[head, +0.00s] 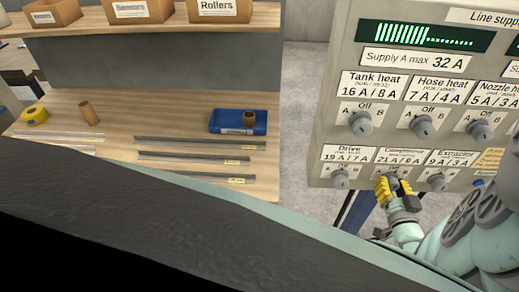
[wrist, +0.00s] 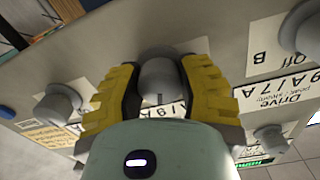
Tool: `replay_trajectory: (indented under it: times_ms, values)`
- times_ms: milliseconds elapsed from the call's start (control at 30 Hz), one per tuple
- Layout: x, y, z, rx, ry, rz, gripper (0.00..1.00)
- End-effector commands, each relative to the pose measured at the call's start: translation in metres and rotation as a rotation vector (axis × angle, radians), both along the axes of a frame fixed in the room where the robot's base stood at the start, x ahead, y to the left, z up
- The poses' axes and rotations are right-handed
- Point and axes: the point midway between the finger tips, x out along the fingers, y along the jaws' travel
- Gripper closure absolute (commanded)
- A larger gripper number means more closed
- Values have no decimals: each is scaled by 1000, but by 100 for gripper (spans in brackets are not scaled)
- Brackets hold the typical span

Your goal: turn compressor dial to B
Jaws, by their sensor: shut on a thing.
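The compressor dial is a grey round knob (wrist: 158,80) on the panel. It sits between the two yellow finger pads of my gripper (wrist: 160,90) in the wrist view, and the gripper is shut on it. In the head view my gripper (head: 394,188) is at the panel's bottom row, under the compressor label (head: 401,157), and mostly covers the dial. The dial's A and B marks are hidden by the fingers, so I cannot tell which setting it points to.
The drive knob (head: 340,178) and the extractor knob (head: 436,182) stand close on either side of my gripper. More knobs, such as tank heat (head: 360,123), are in the row above. A wooden workbench (head: 100,135) with a blue tray (head: 225,121) is at left.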

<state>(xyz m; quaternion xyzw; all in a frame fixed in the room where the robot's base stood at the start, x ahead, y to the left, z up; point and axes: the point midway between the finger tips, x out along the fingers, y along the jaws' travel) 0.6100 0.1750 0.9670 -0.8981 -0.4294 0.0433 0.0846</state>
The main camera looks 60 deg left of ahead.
Motion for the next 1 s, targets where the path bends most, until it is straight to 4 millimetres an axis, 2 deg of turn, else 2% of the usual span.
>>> replay_trajectory:
  times_ms: [500, 1000]
  values:
    - [0, 0, -5, 191, 264, -5, 100]
    - [0, 0, -3, 262, 350, -5, 100]
